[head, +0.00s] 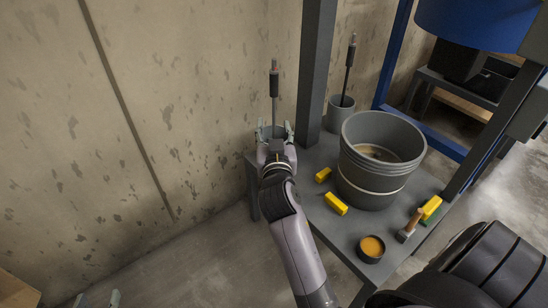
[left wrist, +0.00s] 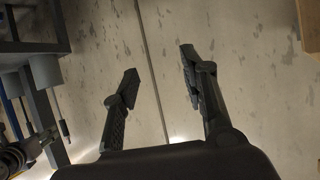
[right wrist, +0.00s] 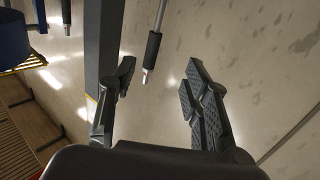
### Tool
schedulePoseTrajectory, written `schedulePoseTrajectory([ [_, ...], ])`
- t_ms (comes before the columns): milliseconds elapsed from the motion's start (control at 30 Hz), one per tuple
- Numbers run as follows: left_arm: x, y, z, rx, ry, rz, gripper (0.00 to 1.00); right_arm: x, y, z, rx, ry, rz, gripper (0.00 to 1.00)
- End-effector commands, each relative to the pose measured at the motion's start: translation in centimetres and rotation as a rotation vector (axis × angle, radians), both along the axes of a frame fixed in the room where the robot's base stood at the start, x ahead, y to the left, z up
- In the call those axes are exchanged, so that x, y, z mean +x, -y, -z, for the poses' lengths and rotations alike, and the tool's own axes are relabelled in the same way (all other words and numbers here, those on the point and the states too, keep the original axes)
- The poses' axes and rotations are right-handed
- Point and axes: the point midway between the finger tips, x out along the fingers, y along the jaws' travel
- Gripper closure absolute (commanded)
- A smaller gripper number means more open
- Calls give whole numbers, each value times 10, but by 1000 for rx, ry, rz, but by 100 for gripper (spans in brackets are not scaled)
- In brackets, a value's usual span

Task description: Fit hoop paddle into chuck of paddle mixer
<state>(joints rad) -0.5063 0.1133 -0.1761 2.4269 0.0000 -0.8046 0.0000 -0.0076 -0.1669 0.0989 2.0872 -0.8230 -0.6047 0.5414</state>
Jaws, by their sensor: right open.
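My right gripper (head: 275,131) is open at the lower part of the left paddle. The mixer chuck is not identifiable.
A grey bucket (head: 371,180) stands mid-table (head: 335,232). Yellow blocks (head: 335,204), a brush (head: 410,225) and a tin of orange stuff (head: 371,248) lie around it. A dark post (head: 316,70) rises right of the left paddle; a wall (head: 180,100) stands behind. A blue drum (head: 475,20) is upper right.

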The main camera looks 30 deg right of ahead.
Motion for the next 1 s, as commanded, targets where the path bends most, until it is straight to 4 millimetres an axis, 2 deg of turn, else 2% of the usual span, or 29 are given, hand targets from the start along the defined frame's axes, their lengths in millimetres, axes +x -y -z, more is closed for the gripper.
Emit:
schedulePoseTrajectory([
  [67,-1,0,-6,-4,21,0,60,0,6,-6,-1,24,14,56],
  [167,2,1,-13,-11,49,2,60,11,14,-10,-4,29,19,56],
  [400,15,8,-36,-44,187,11,60,56,41,-10,-5,27,17,56],
  [600,22,14,-60,-76,315,20,60,86,59,-9,-4,25,17,56],
  [867,25,17,-76,-96,396,25,60,101,69,-8,-2,25,17,56],
  [1000,27,20,-94,-123,496,31,60,121,82,-8,-4,25,18,56],
])
